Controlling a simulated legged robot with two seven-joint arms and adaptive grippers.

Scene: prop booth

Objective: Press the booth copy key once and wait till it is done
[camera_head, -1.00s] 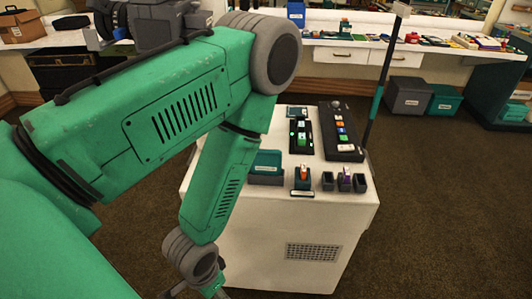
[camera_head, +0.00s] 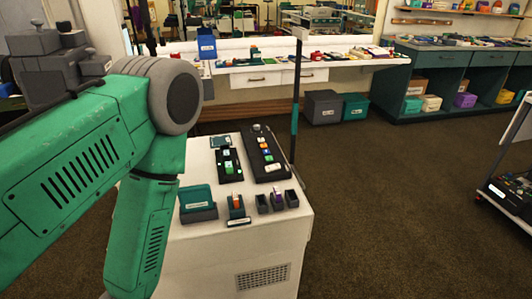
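A white booth stand (camera_head: 235,245) is in front of me, with control pieces on its top. A long black panel (camera_head: 277,174) carries a row of coloured keys and a grey knob. A smaller dark panel (camera_head: 238,176) to its left has green and pale keys. Their labels are too small to read, so I cannot tell which is the copy key. My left arm comes in from the left and hangs down beside the stand's left side. Its gripper is below the picture. My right gripper does not show either.
A teal holder (camera_head: 197,203) and small dark holders (camera_head: 262,204) stand along the stand's front. A thin dark post (camera_head: 295,110) rises behind its right side. Open brown carpet (camera_head: 400,210) lies to the right, with a low cart (camera_head: 510,190) at the right edge.

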